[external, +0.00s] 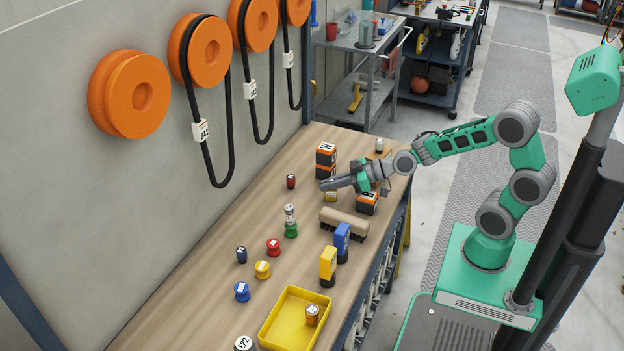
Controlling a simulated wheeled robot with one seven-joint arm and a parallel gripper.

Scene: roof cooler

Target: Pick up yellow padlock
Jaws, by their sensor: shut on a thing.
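My gripper (326,186) reaches from the right over the middle of the workbench, its fingers pointing left. A small yellow item with a dark marking, which looks like the yellow padlock (331,197), shows directly below the fingers and partly behind them. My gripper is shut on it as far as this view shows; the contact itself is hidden. I cannot tell whether the padlock touches the bench top.
On the workbench (200,310), black-and-orange boxes (326,155) stand just behind my gripper. A yellow tray (270,325) and several spools lie nearer.

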